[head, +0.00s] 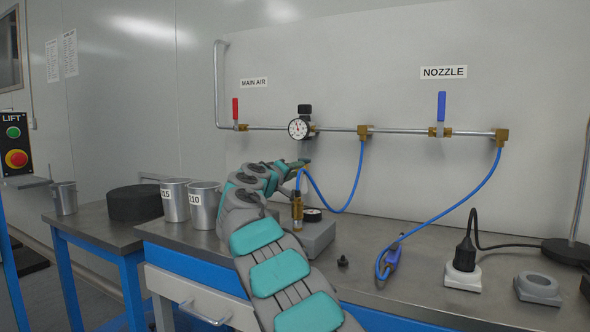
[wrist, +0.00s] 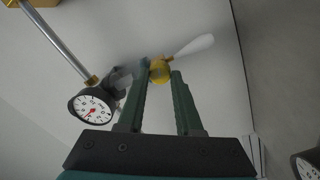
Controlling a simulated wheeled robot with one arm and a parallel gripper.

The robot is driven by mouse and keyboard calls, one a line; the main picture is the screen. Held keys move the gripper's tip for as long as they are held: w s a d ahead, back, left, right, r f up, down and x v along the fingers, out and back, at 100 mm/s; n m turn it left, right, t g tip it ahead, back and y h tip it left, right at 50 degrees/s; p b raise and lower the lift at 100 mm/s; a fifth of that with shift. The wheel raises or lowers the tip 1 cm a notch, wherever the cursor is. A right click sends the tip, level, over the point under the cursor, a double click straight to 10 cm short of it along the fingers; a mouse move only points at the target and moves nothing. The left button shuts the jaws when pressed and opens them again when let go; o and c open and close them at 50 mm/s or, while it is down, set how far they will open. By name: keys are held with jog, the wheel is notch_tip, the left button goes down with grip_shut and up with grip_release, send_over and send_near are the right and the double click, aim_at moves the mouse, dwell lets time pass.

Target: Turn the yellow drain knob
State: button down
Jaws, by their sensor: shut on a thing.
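The yellow drain knob (wrist: 160,70) shows in the wrist view between the tips of my two dark green fingers. My gripper (wrist: 161,75) is shut on it. A white tapered shape (wrist: 195,46) extends from the knob toward the upper right; I cannot tell what it is. In the head view my gripper (head: 304,166) is up against the wall piping, below the round pressure gauge (head: 299,128). The gauge also shows in the wrist view (wrist: 91,108), left of my fingers.
A red-handled valve (head: 236,112) and a blue-handled valve (head: 441,110) sit on the wall pipe. Blue hoses (head: 470,203) hang to the bench. Below my gripper are a brass fitting (head: 297,210) and a grey box (head: 318,238). Metal cups (head: 204,207) stand left of my arm.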

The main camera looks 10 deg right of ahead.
jog(key=shift+n, duration=0.9)
jog(key=shift+a, duration=0.1)
jog(key=c, duration=0.6)
grip_release()
